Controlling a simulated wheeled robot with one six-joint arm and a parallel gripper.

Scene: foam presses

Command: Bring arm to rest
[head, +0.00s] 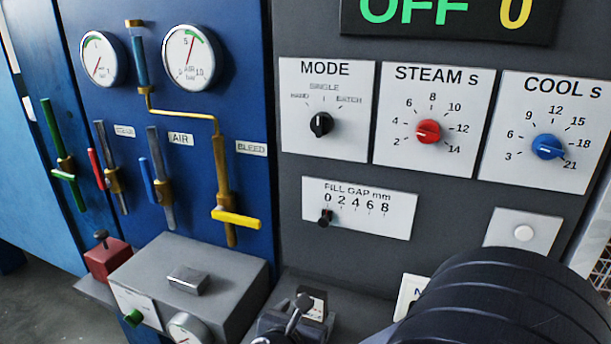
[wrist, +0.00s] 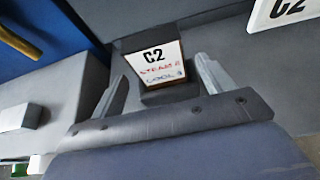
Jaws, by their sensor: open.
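My gripper (wrist: 162,68) shows in the wrist view with its two pale fingers spread apart and nothing between them. Beyond the fingers is a small dark stand with a white card (wrist: 160,62) marked C2, with steam and cool lines whose figures are too blurred to read. I cannot tell whether the fingers touch the stand. In the head view, a black ribbed part of my arm (head: 500,305) fills the lower right corner.
A grey panel holds the mode knob (head: 321,124), red steam knob (head: 428,131), blue cool knob (head: 548,147), fill gap slider (head: 325,217) and a white button (head: 523,233). Pipe valves with a yellow handle (head: 237,218) stand left.

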